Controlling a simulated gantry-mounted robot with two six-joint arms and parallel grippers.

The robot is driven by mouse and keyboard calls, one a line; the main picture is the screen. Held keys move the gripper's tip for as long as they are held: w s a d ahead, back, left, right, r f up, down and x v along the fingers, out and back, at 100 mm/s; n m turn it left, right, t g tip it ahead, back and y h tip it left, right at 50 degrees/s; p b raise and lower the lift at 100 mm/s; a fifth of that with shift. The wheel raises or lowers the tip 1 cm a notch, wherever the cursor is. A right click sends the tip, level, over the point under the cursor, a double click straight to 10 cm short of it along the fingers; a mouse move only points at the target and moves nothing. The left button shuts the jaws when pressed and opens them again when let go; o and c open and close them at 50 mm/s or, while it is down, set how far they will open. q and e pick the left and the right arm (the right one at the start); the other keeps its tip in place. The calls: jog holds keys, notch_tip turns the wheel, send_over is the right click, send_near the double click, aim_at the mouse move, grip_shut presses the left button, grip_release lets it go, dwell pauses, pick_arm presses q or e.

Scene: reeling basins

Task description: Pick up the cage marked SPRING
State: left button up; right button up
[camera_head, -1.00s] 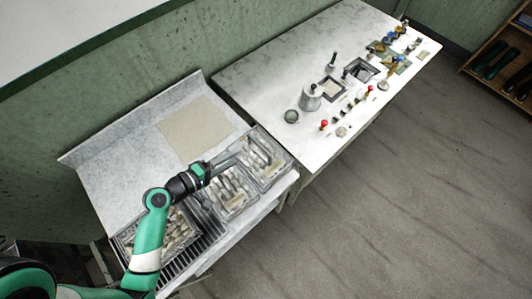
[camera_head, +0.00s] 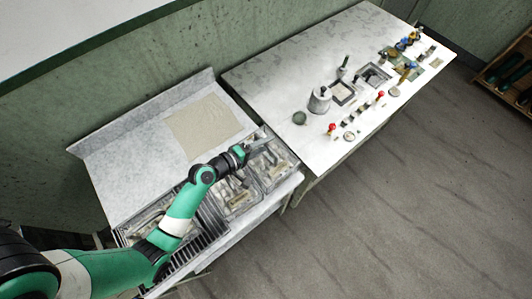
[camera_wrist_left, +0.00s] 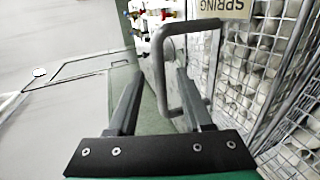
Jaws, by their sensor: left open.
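The cage marked SPRING (camera_wrist_left: 265,60) is a wire mesh cage with whitish rounded pieces inside, on the right of the left wrist view. Its SPRING label (camera_wrist_left: 224,8) is at the top edge. A grey looped handle (camera_wrist_left: 163,75) stands out from its left side. My left gripper (camera_wrist_left: 158,76) is open, and the handle's long bar shows between its fingers; contact cannot be told. In the head view my left gripper (camera_head: 259,143) is over the rightmost basin (camera_head: 290,168), where the label is too small to read. My right gripper is out of view.
A middle basin (camera_head: 237,200) and a left one, partly behind my arm, share the bench. A flat beige sheet (camera_head: 203,126) lies behind them. A white table (camera_head: 285,75) to the right holds a metal pot (camera_head: 319,101) and small items.

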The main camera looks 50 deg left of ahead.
pick_arm(q)
jog(key=shift+w+f, duration=0.2)
jog(key=shift+w, duration=0.2)
grip_shut()
jog(key=shift+r, duration=0.1)
dwell(1.0)
